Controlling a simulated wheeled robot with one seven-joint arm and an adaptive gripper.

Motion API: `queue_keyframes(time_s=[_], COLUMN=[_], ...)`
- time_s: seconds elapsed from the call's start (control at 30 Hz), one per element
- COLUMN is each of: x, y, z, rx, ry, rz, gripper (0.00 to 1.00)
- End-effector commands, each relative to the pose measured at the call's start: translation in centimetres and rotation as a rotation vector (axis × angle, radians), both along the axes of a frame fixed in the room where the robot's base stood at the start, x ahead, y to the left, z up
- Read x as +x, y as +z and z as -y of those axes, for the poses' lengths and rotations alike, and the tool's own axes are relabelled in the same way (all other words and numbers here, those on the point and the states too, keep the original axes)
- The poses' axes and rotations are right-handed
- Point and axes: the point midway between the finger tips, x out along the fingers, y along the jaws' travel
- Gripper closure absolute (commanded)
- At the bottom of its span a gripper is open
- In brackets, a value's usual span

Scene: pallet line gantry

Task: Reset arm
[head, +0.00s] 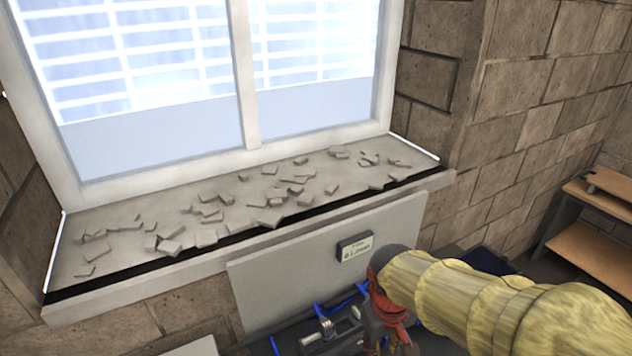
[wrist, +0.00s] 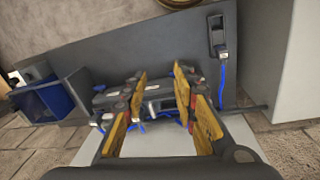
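My gripper (wrist: 160,78) is open in the wrist view, with its two yellow-padded fingers apart. Nothing is held between them. A grey device with blue hoses (wrist: 157,106) shows beyond and between the fingers; I cannot tell the distance to it. In the head view, my arm in its yellow sleeve comes in from the lower right. My gripper (head: 388,338) hangs below the sleeve's end, red and dark, partly cut off by the bottom edge. It is beside the grey device with blue hoses (head: 330,334).
A window sill (head: 140,260) strewn with several broken grey pieces (head: 270,217) lies left of my arm. Below it stands a pale panel (head: 290,275) with a small labelled box (head: 355,247). Wooden shelves (head: 590,250) stand at right. The wrist view shows a blue bin (wrist: 48,100).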

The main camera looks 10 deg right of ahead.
Motion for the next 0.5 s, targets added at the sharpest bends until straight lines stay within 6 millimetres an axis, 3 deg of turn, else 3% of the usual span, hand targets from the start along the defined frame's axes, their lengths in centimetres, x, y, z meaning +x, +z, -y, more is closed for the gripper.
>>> queue_keyframes(time_s=[0.17, 0.5], x=[-1.6, -4.7], y=[0.3, 1.2], z=[-0.7, -1.7], rx=[0.034, 0.108], ry=[-0.047, -0.11], rz=[0.025, 0.275], gripper=[0.72, 0.72])
